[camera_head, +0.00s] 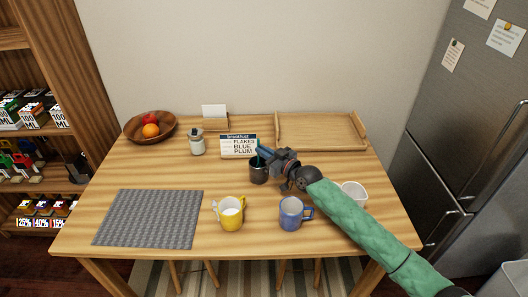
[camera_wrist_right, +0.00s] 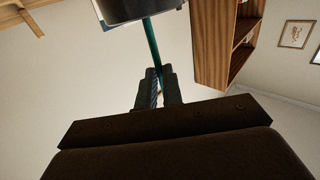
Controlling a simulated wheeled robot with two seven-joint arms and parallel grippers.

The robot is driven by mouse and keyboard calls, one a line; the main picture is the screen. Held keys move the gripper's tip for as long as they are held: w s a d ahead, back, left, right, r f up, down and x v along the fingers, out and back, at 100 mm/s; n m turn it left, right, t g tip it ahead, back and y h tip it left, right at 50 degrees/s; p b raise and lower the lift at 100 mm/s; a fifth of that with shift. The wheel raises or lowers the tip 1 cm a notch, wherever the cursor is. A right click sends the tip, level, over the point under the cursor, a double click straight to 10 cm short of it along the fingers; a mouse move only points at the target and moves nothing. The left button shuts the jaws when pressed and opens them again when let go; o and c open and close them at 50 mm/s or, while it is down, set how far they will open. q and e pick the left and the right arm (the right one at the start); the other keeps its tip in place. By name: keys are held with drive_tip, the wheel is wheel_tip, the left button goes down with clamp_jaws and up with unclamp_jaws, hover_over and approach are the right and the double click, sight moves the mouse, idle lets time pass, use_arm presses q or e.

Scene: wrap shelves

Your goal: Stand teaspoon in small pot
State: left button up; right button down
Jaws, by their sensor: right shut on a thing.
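The small dark pot (camera_head: 258,174) stands upright near the middle of the table. The teaspoon, with a teal handle (camera_head: 259,147), is upright or nearly so at the pot, its lower part hidden by the pot's rim. My right gripper (camera_head: 264,152) is shut on the handle just above the pot. In the right wrist view the gripper (camera_wrist_right: 157,80) holds the teal handle (camera_wrist_right: 152,42), which runs up to a dark rounded shape, probably the pot (camera_wrist_right: 135,9). Whether the spoon touches the pot's bottom cannot be seen. My left gripper is not in view.
A yellow mug (camera_head: 231,214), a blue mug (camera_head: 290,214) and a white cup (camera_head: 354,192) stand nearer the front. Behind are a breakfast sign (camera_head: 238,146), a lidded jar (camera_head: 197,143), a fruit bowl (camera_head: 132,131) and a wooden tray (camera_head: 320,130). A grey placemat (camera_head: 148,218) lies empty.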

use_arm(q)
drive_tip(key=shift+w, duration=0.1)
use_arm(e)
drive_tip(key=c, duration=1.5)
unclamp_jaws()
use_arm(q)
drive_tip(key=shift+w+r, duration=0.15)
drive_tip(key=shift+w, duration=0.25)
use_arm(e)
drive_tip(key=shift+d, duration=0.1)
